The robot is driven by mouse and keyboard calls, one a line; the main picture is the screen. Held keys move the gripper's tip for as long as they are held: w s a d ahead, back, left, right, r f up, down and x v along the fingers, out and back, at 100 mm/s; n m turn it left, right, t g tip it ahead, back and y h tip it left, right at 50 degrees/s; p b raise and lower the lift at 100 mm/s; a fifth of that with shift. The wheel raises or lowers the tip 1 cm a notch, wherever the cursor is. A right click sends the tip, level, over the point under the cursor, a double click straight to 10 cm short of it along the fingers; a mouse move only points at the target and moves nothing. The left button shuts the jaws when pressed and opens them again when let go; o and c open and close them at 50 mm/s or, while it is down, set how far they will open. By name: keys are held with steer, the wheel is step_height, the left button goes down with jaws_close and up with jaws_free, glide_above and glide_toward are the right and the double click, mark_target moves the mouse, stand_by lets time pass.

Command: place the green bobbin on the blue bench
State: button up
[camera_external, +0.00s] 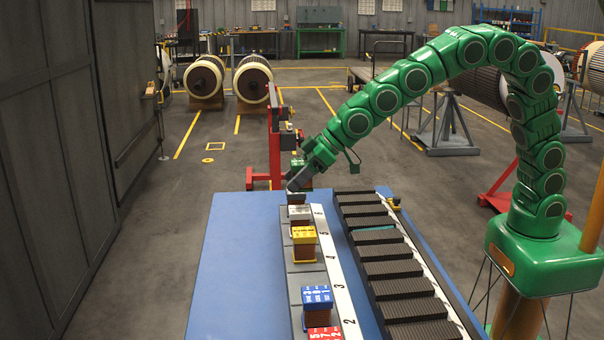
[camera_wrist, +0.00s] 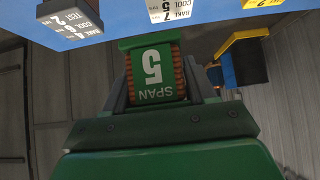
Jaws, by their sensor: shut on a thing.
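The green bobbin (camera_wrist: 152,72), marked "SPAN 5", sits between the fingers of my gripper (camera_wrist: 160,88) in the wrist view. My gripper is shut on it. In the external view my gripper (camera_external: 297,186) is low at the far end of the blue bench (camera_external: 235,260), close to a white-topped bobbin (camera_external: 299,212). I cannot clearly make out the green bobbin there. The blue bench also fills the top of the wrist view (camera_wrist: 118,10). I cannot tell whether the held bobbin touches anything.
A yellow bobbin (camera_external: 304,235), a blue bobbin (camera_external: 317,297) and a red bobbin (camera_external: 325,333) stand in a row beside a numbered white strip (camera_external: 340,285). A dark slatted rack (camera_external: 390,270) lies to the right. The bench's left part is bare. A red stand (camera_external: 274,150) is behind.

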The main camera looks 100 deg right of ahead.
steer(key=w+d+f+n+g+y, duration=0.1)
steer(key=w+f+n+g+y, duration=0.25)
steer(key=w+n+y, duration=0.45)
steer(key=shift+w+d+f+n+g, duration=0.95)
steer(key=shift+w+d+f+n, duration=0.65)
steer(key=shift+d+n, duration=1.45)
steer(key=shift+m, duration=0.35)
steer(key=shift+w+d+f, duration=0.1)
steer(key=shift+d+f, duration=0.05)
steer(key=shift+f, duration=1.45)
steer(key=shift+s+d+f, duration=0.1)
steer(key=shift+d+f, duration=0.1)
steer(key=shift+f, duration=1.4)
steer(key=shift+w+d+f, duration=0.1)
steer(key=shift+d+f, duration=0.05)
steer(key=shift+f, duration=1.45)
steer(key=shift+f, duration=0.1)
steer(key=o, duration=1.4)
steer(key=shift+f, duration=0.1)
steer(key=shift+c, duration=0.2)
